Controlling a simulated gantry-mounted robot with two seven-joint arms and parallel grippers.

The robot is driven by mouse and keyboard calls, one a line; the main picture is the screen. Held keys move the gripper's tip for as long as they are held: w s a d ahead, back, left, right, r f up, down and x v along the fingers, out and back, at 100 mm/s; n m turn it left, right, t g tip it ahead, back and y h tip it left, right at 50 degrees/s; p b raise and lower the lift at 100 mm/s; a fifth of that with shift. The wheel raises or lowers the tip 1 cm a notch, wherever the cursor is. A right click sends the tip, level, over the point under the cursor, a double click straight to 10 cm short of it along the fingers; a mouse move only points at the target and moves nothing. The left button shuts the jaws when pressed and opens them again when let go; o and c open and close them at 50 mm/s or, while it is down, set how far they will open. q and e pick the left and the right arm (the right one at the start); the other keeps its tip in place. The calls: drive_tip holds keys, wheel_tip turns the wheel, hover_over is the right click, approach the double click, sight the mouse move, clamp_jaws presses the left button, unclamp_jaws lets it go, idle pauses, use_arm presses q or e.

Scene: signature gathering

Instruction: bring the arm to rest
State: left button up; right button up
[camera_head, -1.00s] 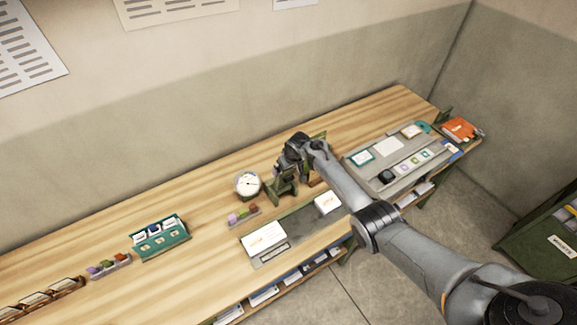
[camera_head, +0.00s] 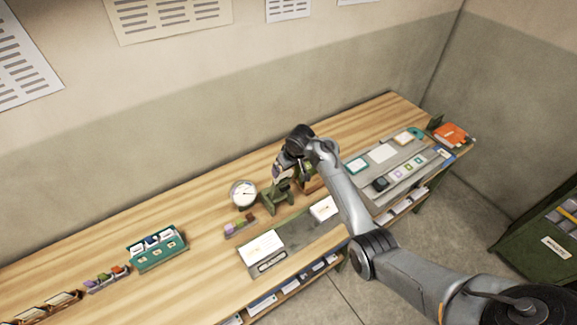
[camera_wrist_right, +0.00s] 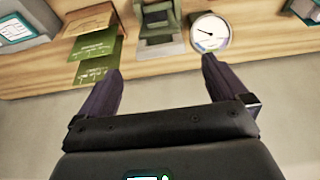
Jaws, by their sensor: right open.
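My right arm reaches in from the lower right in the head view. Its gripper (camera_head: 284,172) is above the wooden bench (camera_head: 215,188), close to a green stand (camera_head: 278,196). In the right wrist view the gripper (camera_wrist_right: 162,82) has its two dark fingers wide apart with nothing between them. The green stand (camera_wrist_right: 158,22) and a round white dial (camera_wrist_right: 210,33) lie beyond the fingertips. Green cards (camera_wrist_right: 93,58) hang at the bench edge to the left. My left gripper is not in view.
The dial (camera_head: 243,193) stands left of the green stand. A grey mat with white cards (camera_head: 262,247) lies in front. A grey tray (camera_head: 398,180) and an orange book (camera_head: 452,135) are at the right. A teal card box (camera_head: 158,252) is at the left. A green cabinet (camera_head: 540,240) stands on the floor.

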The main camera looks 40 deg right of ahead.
idle(0.4)
drive_tip(key=s+a+f+g+p, duration=0.1)
drive_tip(key=s+a+f+g, duration=0.15)
drive_tip(key=s+f, duration=1.1)
drive_tip(key=s+a+f+n+g+h+p, duration=0.1)
drive_tip(key=s+a+f, duration=0.15)
drive_tip(key=s, duration=0.45)
drive_tip(key=s+a+f+n+g+p, duration=0.1)
drive_tip(key=s+a, duration=0.2)
drive_tip(key=s, duration=0.3)
drive_tip(key=s+a+r+n+t, duration=0.1)
drive_tip(key=s+a+r, duration=0.5)
drive_tip(key=s+a, duration=0.4)
drive_tip(key=w+a+r+n+t+y, duration=0.1)
drive_tip(key=a+r+t, duration=0.2)
drive_tip(key=r, duration=1.1)
drive_tip(key=shift+w+a+r+y+p, duration=0.15)
drive_tip(key=shift+a+y+p, duration=0.3)
drive_tip(key=shift+a, duration=0.35)
